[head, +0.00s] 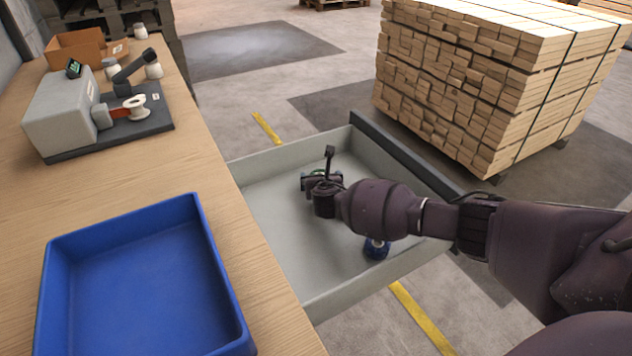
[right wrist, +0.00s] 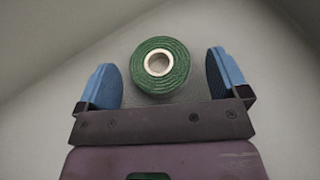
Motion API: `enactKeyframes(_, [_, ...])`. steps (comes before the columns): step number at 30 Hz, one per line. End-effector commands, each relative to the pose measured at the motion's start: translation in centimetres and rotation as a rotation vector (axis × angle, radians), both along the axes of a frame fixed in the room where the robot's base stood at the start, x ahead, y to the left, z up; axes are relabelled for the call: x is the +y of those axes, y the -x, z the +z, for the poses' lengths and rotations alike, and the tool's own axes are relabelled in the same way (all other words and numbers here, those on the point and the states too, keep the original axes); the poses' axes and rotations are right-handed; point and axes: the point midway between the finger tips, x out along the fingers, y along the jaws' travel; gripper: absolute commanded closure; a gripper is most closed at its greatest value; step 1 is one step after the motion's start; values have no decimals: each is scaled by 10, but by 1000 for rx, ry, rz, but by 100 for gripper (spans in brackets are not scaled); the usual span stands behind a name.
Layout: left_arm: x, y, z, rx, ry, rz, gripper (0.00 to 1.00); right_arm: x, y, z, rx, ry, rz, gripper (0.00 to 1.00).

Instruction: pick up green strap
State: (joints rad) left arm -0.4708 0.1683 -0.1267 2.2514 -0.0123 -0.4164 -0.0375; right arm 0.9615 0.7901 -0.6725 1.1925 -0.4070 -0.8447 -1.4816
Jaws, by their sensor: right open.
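The green strap is a coiled roll with a pale core; in the right wrist view the green strap (right wrist: 160,66) lies on the grey tray floor. My right gripper (right wrist: 159,62) is open, with one blue-padded finger left of the roll and the other right of it. Neither finger visibly touches the roll; the height between them is hard to judge. In the head view my right gripper (head: 320,180) is over the grey tray (head: 290,240) and hides most of the strap. My left gripper is not in view.
A blue roll (head: 376,249) lies in the tray under my right forearm. The wooden bench (head: 215,185) at left holds an empty blue bin (head: 140,290), a grey dispenser (head: 62,108) and a cardboard box (head: 75,48). A timber stack (head: 470,90) stands beyond the tray.

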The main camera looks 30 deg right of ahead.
Motion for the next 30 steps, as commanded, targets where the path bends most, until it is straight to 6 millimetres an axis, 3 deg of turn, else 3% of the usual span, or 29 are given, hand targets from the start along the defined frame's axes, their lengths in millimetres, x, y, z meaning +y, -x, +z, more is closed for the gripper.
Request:
enactKeyframes(10, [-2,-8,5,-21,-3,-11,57,-1,-4,2,-4,-2,1,9])
enactKeyframes(21, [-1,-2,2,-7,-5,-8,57,-1,-4,1,-3,-1,0,64])
enactKeyframes(30, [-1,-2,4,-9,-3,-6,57,-1,-4,6,-5,-1,0,64])
